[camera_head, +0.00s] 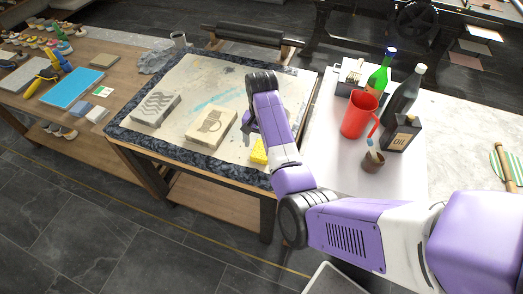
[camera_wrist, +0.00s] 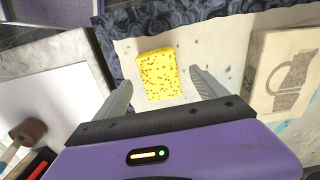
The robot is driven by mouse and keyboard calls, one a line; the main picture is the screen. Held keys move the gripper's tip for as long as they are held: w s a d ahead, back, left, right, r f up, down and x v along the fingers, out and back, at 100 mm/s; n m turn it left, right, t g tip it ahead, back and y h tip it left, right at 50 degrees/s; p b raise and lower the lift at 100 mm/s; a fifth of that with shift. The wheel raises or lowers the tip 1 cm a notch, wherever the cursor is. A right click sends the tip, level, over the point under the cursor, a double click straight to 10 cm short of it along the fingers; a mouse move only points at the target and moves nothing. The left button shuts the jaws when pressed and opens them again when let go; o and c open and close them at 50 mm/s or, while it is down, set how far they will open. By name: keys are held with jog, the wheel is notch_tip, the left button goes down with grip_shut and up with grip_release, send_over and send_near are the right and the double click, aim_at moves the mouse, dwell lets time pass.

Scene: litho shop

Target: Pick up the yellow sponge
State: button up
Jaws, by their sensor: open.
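The yellow sponge (camera_head: 259,151) lies flat on the paint-stained sheet near the front right of the middle table, partly hidden by my arm in the head view. In the wrist view the sponge (camera_wrist: 160,74) shows whole, with dark pores. My gripper (camera_wrist: 161,82) is open and empty. Its two fingers show to the left and right of the sponge in that view, with the sponge between and beyond them. I cannot tell the height gap. In the head view my gripper is above the sheet by the sponge, its fingertips mostly hidden.
Two printed stone blocks, one with a mug picture (camera_head: 211,128) and one with waves (camera_head: 156,107), lie left of the sponge. A roller (camera_head: 249,36) stands behind.

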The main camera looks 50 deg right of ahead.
aim_at(261, 148)
jog(key=shift+d+f, duration=0.1)
jog(key=shift+f, duration=1.6)
jog(key=c, duration=1.4)
jog(key=shift+r, duration=0.1)
jog(key=shift+r+p, duration=1.85)
jog(key=shift+r, duration=8.05)
